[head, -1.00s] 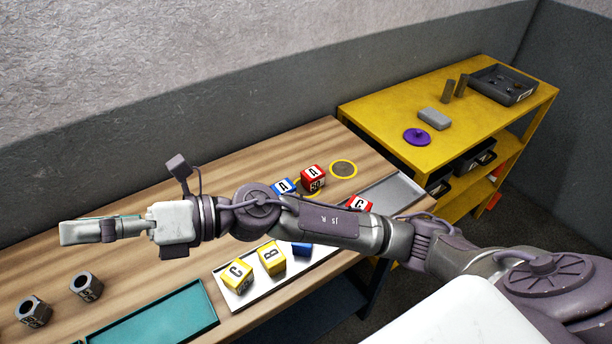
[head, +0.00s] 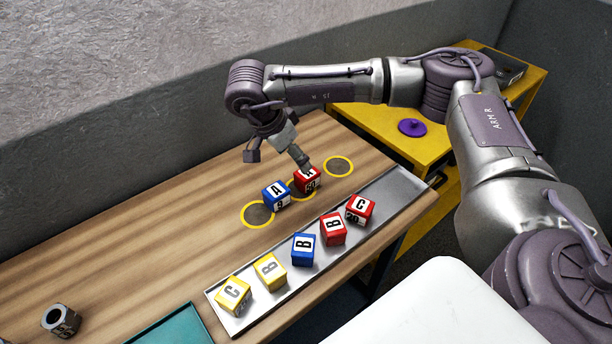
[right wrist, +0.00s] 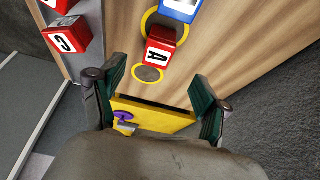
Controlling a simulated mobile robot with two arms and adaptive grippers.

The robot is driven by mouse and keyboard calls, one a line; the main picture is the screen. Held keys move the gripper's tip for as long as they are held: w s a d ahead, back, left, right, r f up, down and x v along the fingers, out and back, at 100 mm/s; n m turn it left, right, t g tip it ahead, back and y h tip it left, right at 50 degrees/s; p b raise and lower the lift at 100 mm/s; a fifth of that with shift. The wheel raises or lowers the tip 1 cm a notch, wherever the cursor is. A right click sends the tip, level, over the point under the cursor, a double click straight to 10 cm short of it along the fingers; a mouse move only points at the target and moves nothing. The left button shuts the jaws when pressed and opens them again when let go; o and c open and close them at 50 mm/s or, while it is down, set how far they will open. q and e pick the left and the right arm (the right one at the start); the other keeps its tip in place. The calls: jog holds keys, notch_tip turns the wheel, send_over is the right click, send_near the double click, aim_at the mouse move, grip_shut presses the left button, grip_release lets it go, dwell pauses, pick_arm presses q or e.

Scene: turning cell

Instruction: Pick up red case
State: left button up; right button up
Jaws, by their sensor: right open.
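A red case lettered A (head: 307,181) stands on the wooden table on a yellow ring, right of a blue case lettered A (head: 276,195). My right gripper (head: 301,160) is above and just behind the red A case, partly covering its top. In the right wrist view the gripper (right wrist: 158,88) is open and empty, and the red A case (right wrist: 160,50) lies beyond its fingers. Red cases lettered B (head: 333,229) and C (head: 360,210) stand on the metal tray. My left gripper is not in view.
The metal tray (head: 392,208) also holds a blue B case (head: 303,249) and yellow B and C cases. Free ringed spots (head: 339,167) lie beside the A cases. A teal tray (head: 172,328) and metal nut (head: 61,320) are at left; a yellow shelf (head: 375,122) stands behind.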

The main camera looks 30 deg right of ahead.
aim_at(307, 175)
jog(key=x, duration=0.5)
jog(key=shift+p, duration=0.35)
jog(key=p+x, duration=0.2)
jog(key=x, duration=0.2)
jog(key=shift+d+f, duration=0.25)
jog(key=shift+d, duration=0.1)
jog(key=shift+f, duration=0.25)
jog(key=c, duration=1.2)
jog(key=shift+c, duration=0.7)
jog(key=shift+r, duration=0.15)
